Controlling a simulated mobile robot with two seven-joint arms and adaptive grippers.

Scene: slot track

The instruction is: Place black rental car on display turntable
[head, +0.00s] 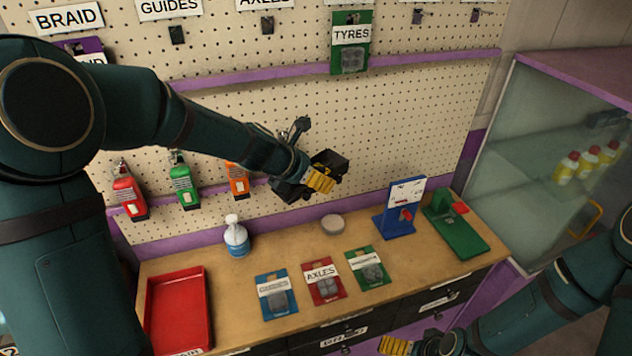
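A small round grey disc (332,224), which looks like the display turntable, lies on the wooden counter near the wall; its top is bare. My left gripper (325,172) is in front of the pegboard, above and a little left of the disc. A dark boxy shape (337,161) shows at its yellow finger pads. It may be the black car, but I cannot tell it clearly from the dark finger parts. My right gripper (397,346) is low at the bottom edge, below the counter front; only part of it shows.
The counter holds a red tray (206,312), spray bottle (236,239), several labelled packs (323,285), a blue stand (400,210) and green device (458,233). A glass cabinet (560,130) stands right.

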